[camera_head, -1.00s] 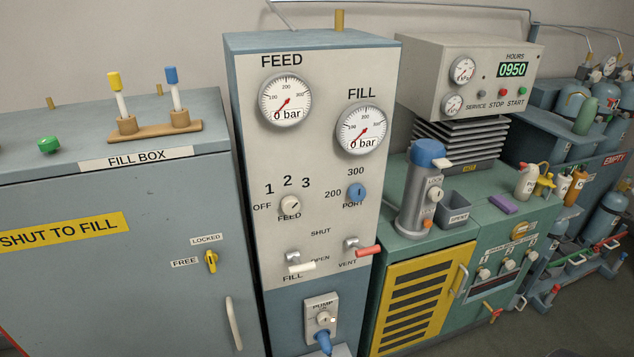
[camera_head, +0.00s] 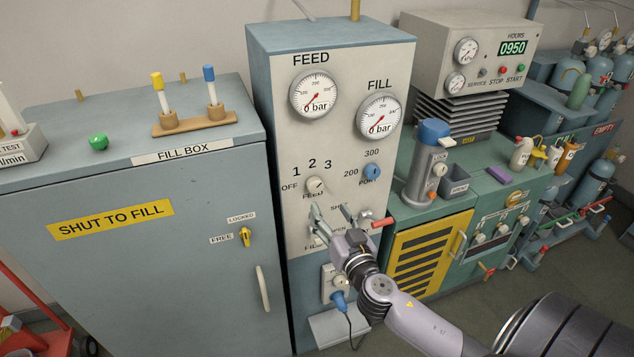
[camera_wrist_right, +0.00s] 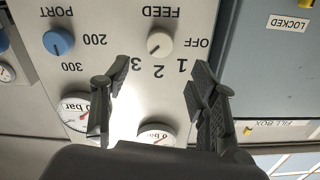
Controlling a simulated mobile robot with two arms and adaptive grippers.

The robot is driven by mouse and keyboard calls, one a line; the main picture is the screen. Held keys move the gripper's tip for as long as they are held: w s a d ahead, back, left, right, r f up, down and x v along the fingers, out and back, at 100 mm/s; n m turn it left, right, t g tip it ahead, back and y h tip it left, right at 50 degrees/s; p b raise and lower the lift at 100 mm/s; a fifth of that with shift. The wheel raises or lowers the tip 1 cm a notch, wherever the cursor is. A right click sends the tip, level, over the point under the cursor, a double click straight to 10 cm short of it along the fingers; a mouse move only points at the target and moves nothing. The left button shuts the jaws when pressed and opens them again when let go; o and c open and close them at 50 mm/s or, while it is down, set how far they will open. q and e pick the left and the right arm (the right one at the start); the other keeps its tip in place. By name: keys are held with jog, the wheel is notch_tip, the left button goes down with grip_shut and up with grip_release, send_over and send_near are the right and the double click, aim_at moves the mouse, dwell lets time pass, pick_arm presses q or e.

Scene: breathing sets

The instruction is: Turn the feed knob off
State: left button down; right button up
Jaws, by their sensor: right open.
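The feed knob (camera_head: 315,185) is a small pale round knob on the front of the tall panel (camera_head: 340,150), below the FEED gauge. Its dark mark points up and to the right, towards the 3. The knob also shows upside down in the right wrist view (camera_wrist_right: 160,43), clear of my fingers. My right gripper (camera_head: 330,210) is open and empty, just below the knob in the head view. In the right wrist view its two fingers (camera_wrist_right: 155,78) stand apart. It partly covers the FILL and VENT levers. My left gripper is out of view.
The blue port knob (camera_head: 372,171) sits right of the feed knob. The red-handled VENT lever (camera_head: 383,222) is right of my gripper. A blue plug (camera_head: 338,300) with a cable is below. The grey fill box (camera_head: 170,240) stands to the left.

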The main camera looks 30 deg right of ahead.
aim_at(316, 187)
jog(key=p+x, duration=0.2)
jog(key=x, duration=0.7)
jog(key=shift+w, duration=0.35)
jog(key=c, duration=1.2)
jog(key=shift+o, duration=0.2)
